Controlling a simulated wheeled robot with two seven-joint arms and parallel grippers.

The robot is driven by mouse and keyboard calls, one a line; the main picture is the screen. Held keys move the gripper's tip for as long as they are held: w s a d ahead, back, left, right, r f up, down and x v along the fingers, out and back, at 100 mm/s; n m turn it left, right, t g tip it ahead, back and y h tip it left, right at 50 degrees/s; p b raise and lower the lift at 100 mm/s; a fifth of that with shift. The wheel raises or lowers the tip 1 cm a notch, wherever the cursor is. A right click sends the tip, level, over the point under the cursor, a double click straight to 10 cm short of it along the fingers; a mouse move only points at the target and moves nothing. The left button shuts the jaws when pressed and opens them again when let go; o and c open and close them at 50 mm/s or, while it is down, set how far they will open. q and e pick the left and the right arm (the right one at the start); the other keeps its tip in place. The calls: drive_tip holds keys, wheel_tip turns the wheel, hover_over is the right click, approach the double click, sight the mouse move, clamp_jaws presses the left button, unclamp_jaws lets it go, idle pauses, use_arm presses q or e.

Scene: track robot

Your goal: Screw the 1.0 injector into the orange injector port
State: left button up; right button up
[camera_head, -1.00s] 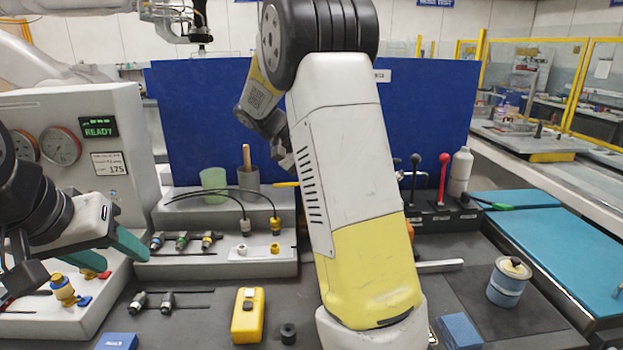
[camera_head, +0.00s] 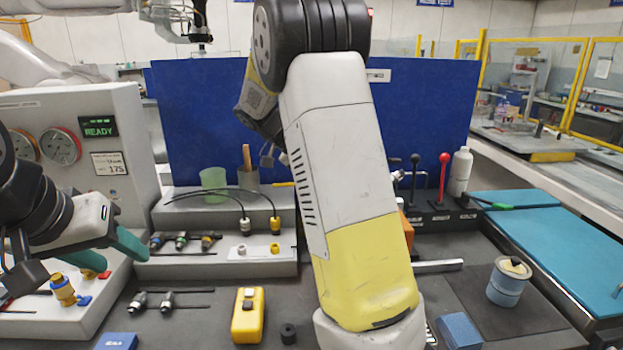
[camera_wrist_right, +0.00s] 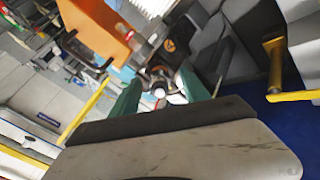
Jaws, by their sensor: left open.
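My left gripper (camera_head: 112,250) is open and empty above the left bench, its teal fingers apart. My right arm crosses the middle of the head view and hides its own gripper there. In the right wrist view, the teal fingers of my right gripper (camera_wrist_right: 160,95) stand on either side of a small grey and white part (camera_wrist_right: 159,88); whether they clamp it is unclear. An orange block (camera_wrist_right: 96,28) is close by at upper left. Several small injectors (camera_head: 182,240) lie on the grey ledge, and two more (camera_head: 166,301) lie on the table. Their labels are unreadable.
A gauge cabinet (camera_head: 128,125) stands at left. A yellow meter (camera_head: 248,314) and a black ring (camera_head: 288,333) are on the table. A blue tin (camera_head: 505,286), levers (camera_head: 443,178) and a white bottle (camera_head: 460,172) are at right. A blue panel (camera_head: 425,120) stands behind.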

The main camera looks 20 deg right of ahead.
drive_tip(key=v, duration=0.7)
drive_tip(key=s+a+f+n+t+y, duration=0.1)
drive_tip(key=s+a+n+t+y, duration=0.3)
drive_tip(key=s, duration=0.7)
drive_tip(key=s+a+f+n+t+y, duration=0.1)
drive_tip(key=s+a+n+t+y, duration=0.3)
drive_tip(key=s, duration=0.7)
drive_tip(key=shift+a+n+t+y, duration=0.3)
drive_tip(key=shift+a+n+y, duration=0.2)
drive_tip(key=shift+n+y, duration=0.85)
drive_tip(key=shift+s+d, duration=0.1)
